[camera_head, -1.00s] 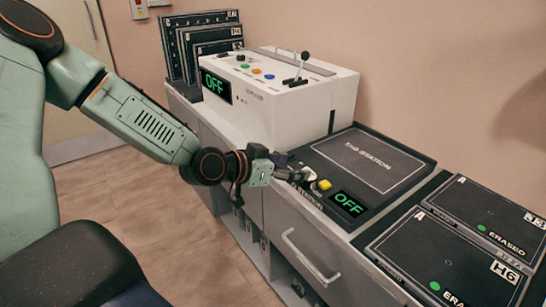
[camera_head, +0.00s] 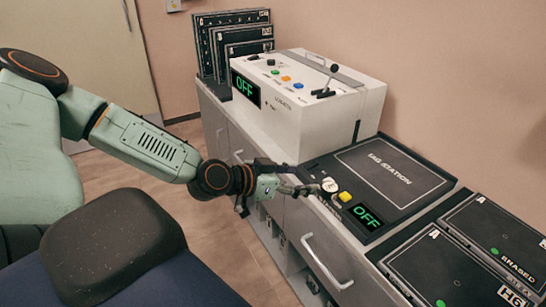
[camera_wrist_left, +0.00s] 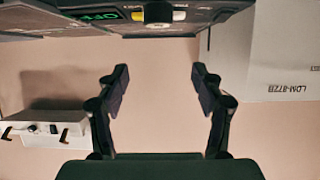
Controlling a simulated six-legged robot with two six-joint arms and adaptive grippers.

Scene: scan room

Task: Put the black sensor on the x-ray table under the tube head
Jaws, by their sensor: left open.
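My left gripper (camera_head: 308,189) is open and empty at the front left edge of the tag station (camera_head: 392,174). Its fingertips are close to a round white button (camera_head: 329,185); I cannot tell if they touch. The left wrist view shows the two spread fingers (camera_wrist_left: 160,85) with nothing between them. Black flat panels marked A lie at the right, one (camera_head: 498,240) behind another (camera_head: 445,268) with a green dot; I cannot tell which is the black sensor. The x-ray table, the tube head and my right gripper are not in view.
A white console (camera_head: 308,105) with a lever and a green OFF display stands behind the station. Several black panels (camera_head: 226,68) stand upright at its left. A yellow button (camera_head: 345,197) and an OFF display (camera_head: 367,216) sit on the station. A drawer handle (camera_head: 325,265) sticks out in front.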

